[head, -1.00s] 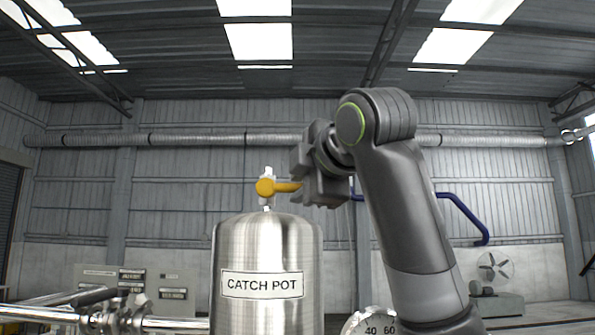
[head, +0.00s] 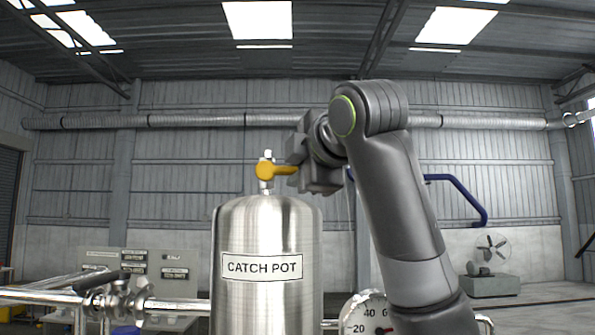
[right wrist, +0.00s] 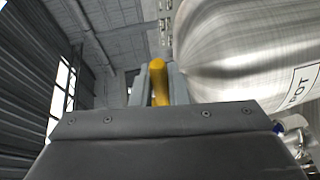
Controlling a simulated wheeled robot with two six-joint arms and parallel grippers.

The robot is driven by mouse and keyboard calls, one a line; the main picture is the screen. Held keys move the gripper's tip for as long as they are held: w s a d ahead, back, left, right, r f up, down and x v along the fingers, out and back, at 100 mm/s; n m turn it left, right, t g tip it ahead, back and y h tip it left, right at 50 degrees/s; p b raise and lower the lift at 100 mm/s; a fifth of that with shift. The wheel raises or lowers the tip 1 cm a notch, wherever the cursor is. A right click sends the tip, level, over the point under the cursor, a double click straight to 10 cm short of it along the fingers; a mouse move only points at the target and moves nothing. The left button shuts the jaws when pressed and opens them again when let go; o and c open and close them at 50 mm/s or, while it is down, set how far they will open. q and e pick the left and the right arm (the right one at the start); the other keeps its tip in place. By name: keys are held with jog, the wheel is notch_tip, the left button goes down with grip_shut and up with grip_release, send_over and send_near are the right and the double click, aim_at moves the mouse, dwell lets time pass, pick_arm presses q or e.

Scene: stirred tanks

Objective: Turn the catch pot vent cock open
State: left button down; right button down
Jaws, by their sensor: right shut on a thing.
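The catch pot (head: 267,235) is a shiny steel vessel with a "CATCH POT" label, in the middle of the head view. Its vent cock (head: 267,170) stands on top, with a yellow lever lying level and pointing right. My right gripper (head: 295,170) is at the lever's right end and shut on it. In the right wrist view the yellow lever (right wrist: 159,82) lies between the two grey fingers, beside the steel pot (right wrist: 235,45). The gripper body hides the lever's far end in the head view. My left gripper is out of view.
A dial gauge (head: 365,315) is at the lower right of the pot, partly behind my right arm. Steel pipework with a valve (head: 118,298) runs at the lower left. Signs (head: 150,268) stand behind it.

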jog(key=shift+r, duration=0.1)
jog(key=r+n+h, duration=0.1)
jog(key=n+g, duration=0.1)
jog(key=n, duration=0.1)
jog(key=shift+a+r+h, duration=0.2)
jog(key=shift+r+h, duration=0.15)
jog(key=shift+h, duration=0.05)
jog(key=shift+a+r+n+h, duration=0.25)
jog(key=shift+r+n+h, duration=0.3)
jog(key=shift+n, duration=0.35)
jog(key=shift+g, duration=0.3)
jog(key=c, duration=1.7)
grip_release()
